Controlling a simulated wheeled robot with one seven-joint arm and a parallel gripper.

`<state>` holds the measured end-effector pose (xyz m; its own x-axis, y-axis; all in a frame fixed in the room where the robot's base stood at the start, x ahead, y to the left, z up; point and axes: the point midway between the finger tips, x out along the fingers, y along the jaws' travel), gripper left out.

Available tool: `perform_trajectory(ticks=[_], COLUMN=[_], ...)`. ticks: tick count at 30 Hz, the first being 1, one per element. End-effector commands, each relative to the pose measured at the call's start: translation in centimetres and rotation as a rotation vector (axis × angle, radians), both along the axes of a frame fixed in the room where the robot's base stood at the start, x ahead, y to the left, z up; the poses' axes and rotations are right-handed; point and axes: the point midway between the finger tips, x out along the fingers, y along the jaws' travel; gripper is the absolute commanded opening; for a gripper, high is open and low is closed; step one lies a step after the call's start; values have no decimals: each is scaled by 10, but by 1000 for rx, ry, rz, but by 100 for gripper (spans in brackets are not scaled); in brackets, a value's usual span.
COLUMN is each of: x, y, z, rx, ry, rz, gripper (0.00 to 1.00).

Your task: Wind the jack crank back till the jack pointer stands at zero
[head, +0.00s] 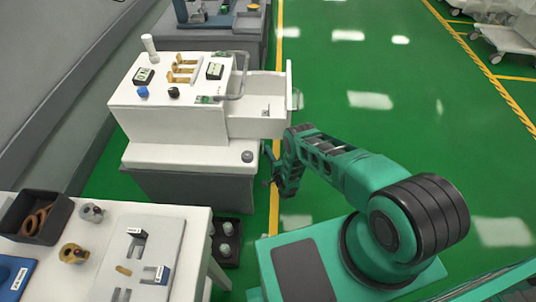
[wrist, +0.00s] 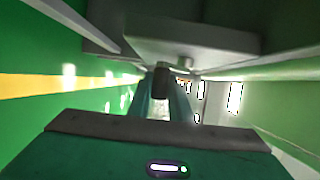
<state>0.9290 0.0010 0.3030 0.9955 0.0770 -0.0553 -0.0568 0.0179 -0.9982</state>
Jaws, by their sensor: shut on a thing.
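My gripper (head: 273,181) is low at the right side of the white cart, beside its grey base (head: 190,188). In the wrist view my gripper (wrist: 161,104) has its two green fingers shut on a dark, grip-like piece, which I take to be the jack crank's handle (wrist: 160,79). The rest of the crank is hidden behind the fingers and my arm. I cannot make out the jack pointer or its scale in either view.
The white cart (head: 165,122) has an open drawer (head: 258,124) jutting right, above and close to my arm. A white table (head: 200,226) with fittings stands at front left, and a dark crate (head: 229,262) sits beside it.

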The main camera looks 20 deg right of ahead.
Motion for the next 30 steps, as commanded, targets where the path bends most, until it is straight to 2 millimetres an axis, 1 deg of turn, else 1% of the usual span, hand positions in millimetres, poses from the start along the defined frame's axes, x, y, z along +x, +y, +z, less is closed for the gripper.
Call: perform_trajectory(ticks=[14,20,30], x=[-2,-5,-11], y=[1,3,4], z=[2,8,21], rx=[17,50,135], ry=[53,154,405], rz=[1,1,-1], gripper=[0,0,0])
